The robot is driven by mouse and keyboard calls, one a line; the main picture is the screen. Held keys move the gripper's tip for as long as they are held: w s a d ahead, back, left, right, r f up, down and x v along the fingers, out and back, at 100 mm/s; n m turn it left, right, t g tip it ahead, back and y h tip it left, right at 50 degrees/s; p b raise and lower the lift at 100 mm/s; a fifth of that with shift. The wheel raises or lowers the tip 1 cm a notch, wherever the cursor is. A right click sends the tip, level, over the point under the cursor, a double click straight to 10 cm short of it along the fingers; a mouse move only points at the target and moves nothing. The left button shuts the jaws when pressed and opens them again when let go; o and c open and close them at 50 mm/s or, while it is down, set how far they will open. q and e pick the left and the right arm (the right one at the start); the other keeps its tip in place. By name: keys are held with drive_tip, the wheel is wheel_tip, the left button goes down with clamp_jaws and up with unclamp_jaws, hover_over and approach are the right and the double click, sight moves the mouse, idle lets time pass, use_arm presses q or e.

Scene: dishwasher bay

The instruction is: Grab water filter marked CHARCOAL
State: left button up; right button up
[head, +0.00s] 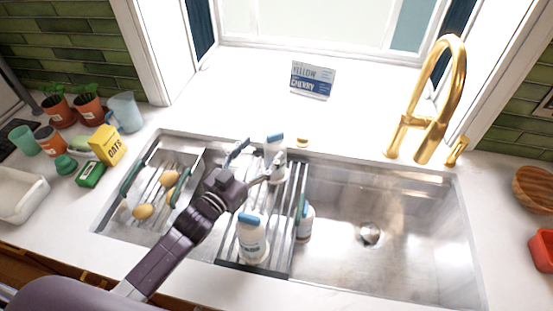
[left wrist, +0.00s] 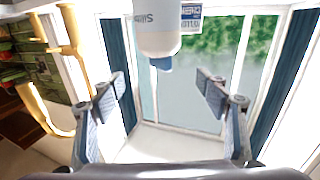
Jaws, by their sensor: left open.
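Three white bottle-shaped filters with blue caps show in the head view. The far filter (head: 275,172) stands at the back of the middle rack, the near filter (head: 252,240) stands at its front, and the third filter (head: 305,224) is beside the rack's right side. I cannot read CHARCOAL on any of them. My left gripper (head: 257,160) is open and empty, its fingers close to the far filter. In the left wrist view a white filter (left wrist: 158,38) appears cap-down at the top, beyond the open fingers (left wrist: 163,84); its lettering is not clear. My right gripper is not in view.
A sign (head: 312,80) reading YELLOW and CHERRY stands behind the sink. A gold faucet (head: 436,100) rises at the back right. The right basin (head: 400,255) is largely clear. The left rack holds yellow-orange items (head: 144,211). Pots, cups and an OATS box (head: 107,145) crowd the left counter.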

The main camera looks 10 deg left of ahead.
sight(269, 162)
use_arm(q)
wheel_tip(269, 162, down, 9)
drive_tip(key=b, duration=0.8)
drive_tip(key=shift+r, duration=0.1)
drive_tip(key=shift+x, duration=0.85)
drive_tip(key=p+x, duration=0.1)
drive_tip(key=x, duration=0.4)
drive_tip(key=shift+r, duration=0.1)
drive_tip(key=shift+w+d, duration=0.2)
drive_tip(key=shift+w, duration=0.35)
drive_tip(key=shift+c, duration=0.4)
drive_tip(key=c, duration=1.5)
drive_tip(key=shift+c, duration=0.5)
